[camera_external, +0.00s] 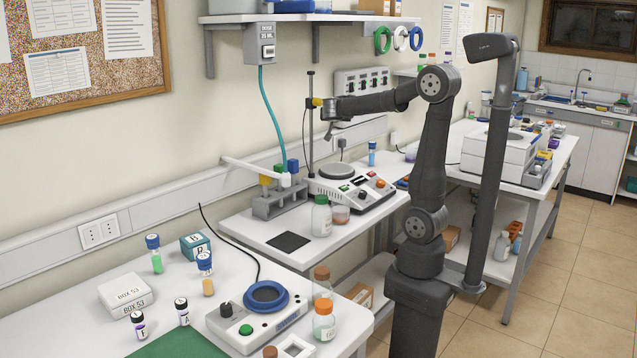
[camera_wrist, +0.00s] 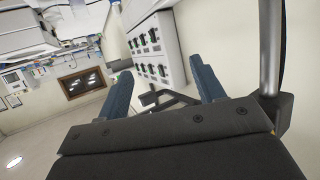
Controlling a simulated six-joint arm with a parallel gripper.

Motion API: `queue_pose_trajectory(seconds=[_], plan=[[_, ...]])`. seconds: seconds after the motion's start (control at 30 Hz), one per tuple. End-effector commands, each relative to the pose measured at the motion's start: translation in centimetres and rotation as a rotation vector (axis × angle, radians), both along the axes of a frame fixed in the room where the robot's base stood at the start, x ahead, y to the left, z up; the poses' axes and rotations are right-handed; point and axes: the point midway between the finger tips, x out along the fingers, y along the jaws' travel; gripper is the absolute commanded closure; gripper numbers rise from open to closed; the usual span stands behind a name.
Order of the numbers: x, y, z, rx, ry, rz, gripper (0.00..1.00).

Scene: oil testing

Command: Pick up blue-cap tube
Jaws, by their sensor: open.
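Several blue-capped tubes show in the external view. One with green liquid (camera_external: 156,262) and one with orange liquid (camera_external: 208,286) stand on the front bench. A blue cap (camera_external: 293,166) shows in the grey rack (camera_external: 268,207), beside green and yellow caps. Another blue-capped tube (camera_external: 372,157) stands behind the hotplate. I cannot tell which one is meant. In the wrist view my gripper (camera_wrist: 163,86) has its two blue fingers wide apart with nothing between them. In the external view my arm's end is high near the wall, above the hotplate; its fingers are not clear there. No tube shows in the wrist view.
A thin upright stand (camera_external: 311,140) is close to my arm's end. The hotplate (camera_external: 350,188), a green-capped bottle (camera_external: 321,216) and a white spout (camera_external: 250,170) above the rack crowd the middle bench. A blue-ringed device (camera_external: 263,297) and BOX 53 (camera_external: 126,295) occupy the front bench.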

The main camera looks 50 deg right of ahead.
Motion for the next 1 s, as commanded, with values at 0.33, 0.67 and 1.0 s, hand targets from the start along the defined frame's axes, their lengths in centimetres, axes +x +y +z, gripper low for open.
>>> queue_pose_trajectory(seconds=[0.33, 0.67, 1.0], plan=[[0.3, 1.8, -0.4, -0.021, 0.029, 0.039, 0.38], [0.6, 14.8, -2.6, -0.217, 0.219, 0.325, 0.38], [-1.5, 30.4, -4.6, -0.45, 0.267, 0.697, 0.38]])
